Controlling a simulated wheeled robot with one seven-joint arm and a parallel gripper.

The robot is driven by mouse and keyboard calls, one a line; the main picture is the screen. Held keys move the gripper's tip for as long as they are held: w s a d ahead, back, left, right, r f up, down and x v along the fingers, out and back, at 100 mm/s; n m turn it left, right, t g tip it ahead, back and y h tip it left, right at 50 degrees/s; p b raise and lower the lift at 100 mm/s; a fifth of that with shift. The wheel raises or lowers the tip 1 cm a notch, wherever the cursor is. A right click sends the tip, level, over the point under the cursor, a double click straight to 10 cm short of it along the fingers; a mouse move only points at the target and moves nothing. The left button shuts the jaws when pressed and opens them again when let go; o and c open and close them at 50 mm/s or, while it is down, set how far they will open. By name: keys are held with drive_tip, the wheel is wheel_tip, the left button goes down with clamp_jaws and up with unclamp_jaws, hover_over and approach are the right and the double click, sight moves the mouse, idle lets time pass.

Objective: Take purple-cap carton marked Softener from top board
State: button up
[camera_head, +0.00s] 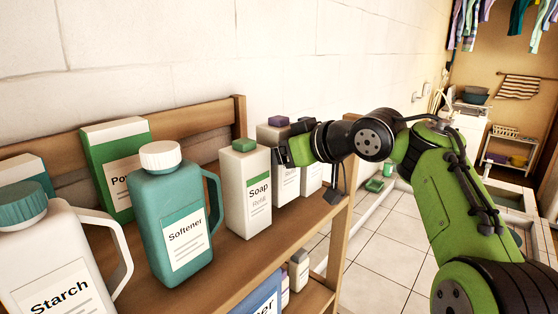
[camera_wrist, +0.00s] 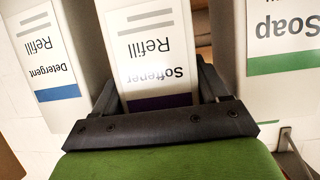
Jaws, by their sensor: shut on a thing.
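The purple-cap Softener Refill carton (camera_head: 270,132) stands on the top board behind the green-capped Soap Refill carton (camera_head: 236,190), which partly hides it. In the wrist view the Softener carton (camera_wrist: 150,45) appears upside down, with its purple band near my gripper's palm. My gripper (camera_wrist: 160,88) has one finger on each side of this carton and is shut on it. In the head view my gripper (camera_head: 284,154) reaches in from the right, its fingers partly hidden by the cartons.
The Soap carton (camera_wrist: 285,35) and a blue-banded Detergent Refill carton (camera_wrist: 55,50) stand close on either side. A teal Softener jug (camera_head: 172,225), a Starch jug (camera_head: 70,255) and a green-white box (camera_head: 112,165) share the board (camera_head: 245,255). A wall runs behind.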

drive_tip(key=s+d+r, duration=0.1)
drive_tip(key=s+d, duration=1.1)
drive_tip(key=s, duration=0.1)
drive_tip(key=shift+s+r, duration=0.25)
